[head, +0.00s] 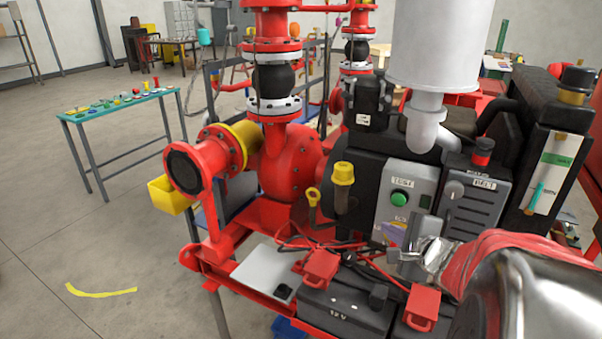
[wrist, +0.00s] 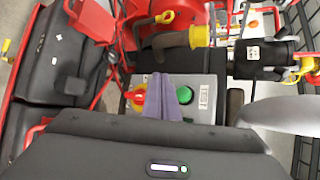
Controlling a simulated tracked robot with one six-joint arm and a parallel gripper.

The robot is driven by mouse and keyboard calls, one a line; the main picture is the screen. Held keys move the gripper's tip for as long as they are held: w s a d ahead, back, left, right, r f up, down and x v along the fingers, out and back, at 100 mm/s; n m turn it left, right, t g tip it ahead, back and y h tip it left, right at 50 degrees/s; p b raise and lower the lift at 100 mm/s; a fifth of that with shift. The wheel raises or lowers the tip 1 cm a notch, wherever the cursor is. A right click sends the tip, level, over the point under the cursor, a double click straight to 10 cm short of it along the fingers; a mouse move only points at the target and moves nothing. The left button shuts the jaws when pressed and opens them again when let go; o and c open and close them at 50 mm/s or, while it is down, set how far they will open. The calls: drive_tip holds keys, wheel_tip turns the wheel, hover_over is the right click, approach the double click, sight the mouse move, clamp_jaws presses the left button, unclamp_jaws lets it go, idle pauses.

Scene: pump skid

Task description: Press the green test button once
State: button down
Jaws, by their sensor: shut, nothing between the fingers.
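The green test button (head: 398,199) is a round button on the front of a light grey box (head: 424,181) with a label above it that seems to read TEST. In the wrist view the green button (wrist: 184,95) shows just right of my fingers. My gripper (head: 393,232) has purple fingertips, which are closed together with nothing held. They are in front of the lower part of the box, below the button in the head view. In the wrist view my gripper (wrist: 160,92) partly covers the panel, between the button and a red and yellow control (wrist: 137,97). I cannot tell how far the tips are from the panel.
A black battery (head: 345,308) with red terminal covers and cables sits below. A yellow-capped pipe (head: 343,173) rises to the left. A large white cylinder (head: 440,45) hangs above.

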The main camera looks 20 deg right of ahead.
sight(393, 203)
drive_tip(key=w+d, duration=0.5)
drive_tip(key=d, duration=0.2)
drive_tip(key=shift+w, duration=0.2)
drive_tip(key=shift+w, duration=0.1)
idle(2.2)
drive_tip(key=shift+w+d, duration=0.2)
drive_tip(key=shift+d, duration=0.1)
drive_tip(key=shift+w+d+r, duration=0.1)
drive_tip(key=shift+w+d, duration=0.25)
drive_tip(key=shift+d, duration=0.1)
idle(1.2)
drive_tip(key=shift+s+a, duration=0.1)
drive_tip(key=shift+a, duration=0.05)
drive_tip(key=shift+s+a, duration=0.55)
drive_tip(key=shift+a, duration=0.1)
drive_tip(key=shift+a, duration=0.1)
idle(0.4)
drive_tip(key=s+a, duration=0.1)
drive_tip(key=a, duration=0.1)
drive_tip(key=s+a, duration=0.1)
drive_tip(key=s, duration=0.1)
drive_tip(key=shift+a, duration=0.4)
